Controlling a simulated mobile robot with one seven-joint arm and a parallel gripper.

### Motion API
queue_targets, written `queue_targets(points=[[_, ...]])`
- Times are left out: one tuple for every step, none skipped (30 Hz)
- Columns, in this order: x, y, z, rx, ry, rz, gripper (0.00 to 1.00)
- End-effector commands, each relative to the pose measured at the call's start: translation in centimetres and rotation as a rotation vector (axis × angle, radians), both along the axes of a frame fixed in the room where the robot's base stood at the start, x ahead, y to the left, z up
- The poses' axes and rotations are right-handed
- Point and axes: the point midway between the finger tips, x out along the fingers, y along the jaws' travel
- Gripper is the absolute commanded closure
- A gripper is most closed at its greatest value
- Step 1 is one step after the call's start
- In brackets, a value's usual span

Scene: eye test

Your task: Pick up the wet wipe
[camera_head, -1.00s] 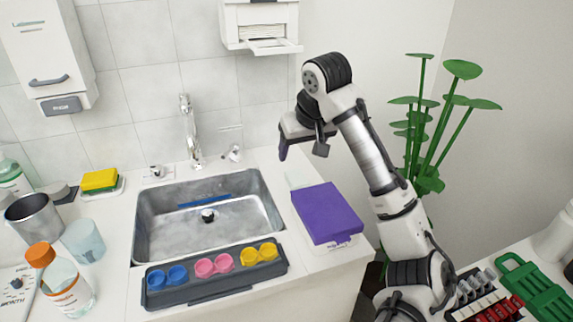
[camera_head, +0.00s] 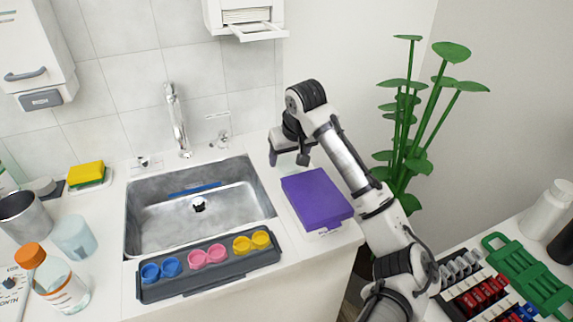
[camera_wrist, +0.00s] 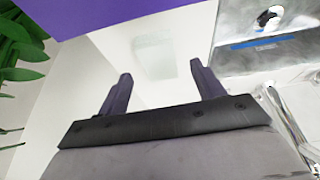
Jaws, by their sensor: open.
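A pale, nearly see-through flat piece, which I take to be the wet wipe (camera_wrist: 156,54), lies on the white counter. In the wrist view it is ahead of my gripper (camera_wrist: 160,72), between the lines of the two fingers. My gripper is open and empty, with its two dark fingers apart. In the head view my gripper (camera_head: 287,157) hangs low over the counter, right of the sink and behind the purple box. The wipe (camera_head: 288,167) is only faintly seen there, partly hidden by the gripper. I cannot tell how high the fingertips are above it.
The purple box (camera_head: 317,198) stands close in front of the wipe. The steel sink (camera_head: 150,225) with a blue strip (camera_head: 195,189) is to the left. A dark tray (camera_head: 210,281) of coloured cups lies before it. A green plant (camera_head: 405,130) stands right of my arm.

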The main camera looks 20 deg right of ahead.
Motion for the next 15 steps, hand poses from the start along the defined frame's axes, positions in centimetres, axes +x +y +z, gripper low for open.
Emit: queue_targets(points=[[0.4,-0.1,-0.4,-0.001,0.003,-0.001,0.33],[0.6,0.0,-0.9,-0.001,0.002,-0.001,0.33],[0.8,0.0,-1.5,-0.001,0.002,-0.001,0.33],[0.9,0.0,-1.8,-0.001,0.001,-0.001,0.33],[1.0,0.0,-2.0,-0.001,0.0,-0.001,0.33],[1.1,0.0,-2.3,-0.001,0.001,-0.001,0.33],[1.1,0.0,-2.5,-0.001,0.001,-0.001,0.33],[1.2,0.0,-2.6,-0.001,0.0,-0.001,0.33],[1.2,0.0,-2.6,-0.001,0.0,-0.001,0.33],[1.2,0.0,-2.7,-0.001,0.0,-0.001,0.33],[1.2,0.0,-2.7,-0.001,-0.001,-0.001,0.33],[1.2,0.0,-2.7,-0.001,-0.001,-0.001,0.33],[1.2,0.0,-2.7,-0.001,-0.001,-0.001,0.33],[1.2,0.0,-2.7,-0.001,-0.001,-0.001,0.33],[1.2,0.0,-2.6,-0.001,-0.001,-0.001,0.37]])
